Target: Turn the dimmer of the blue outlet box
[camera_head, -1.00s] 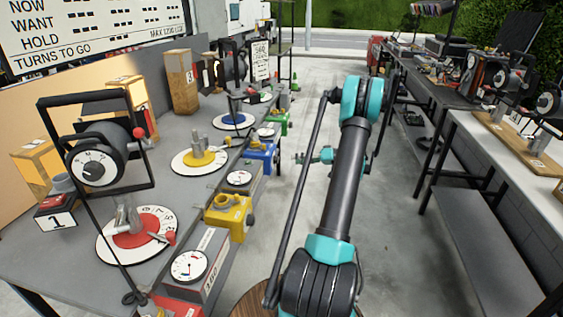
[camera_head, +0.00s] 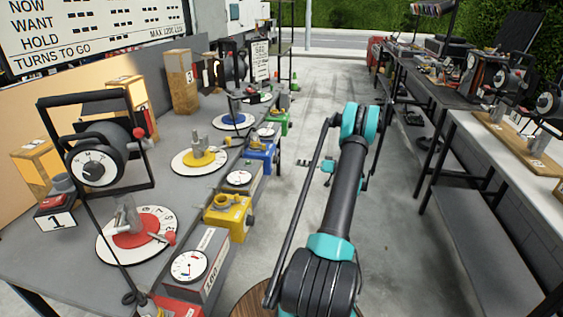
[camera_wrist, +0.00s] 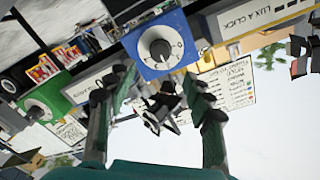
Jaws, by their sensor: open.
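The blue outlet box (camera_head: 262,157) sits on the edge of the left bench, in the row of coloured boxes. In the wrist view the blue outlet box (camera_wrist: 182,26) is near the top centre, and its round white dimmer (camera_wrist: 158,48) with a dark centre faces the camera. My gripper (camera_wrist: 160,86) is open, its two fingers spread on either side below the dimmer in the picture, with nothing between them and apart from the box. In the head view my gripper (camera_head: 303,162) is small, in the aisle to the right of the blue box.
A yellow box (camera_head: 230,213) is nearer on the same edge and a green box (camera_head: 281,124) is farther along. The green box (camera_wrist: 46,103) also shows at the wrist view's left. The aisle floor (camera_head: 400,225) between the benches is clear.

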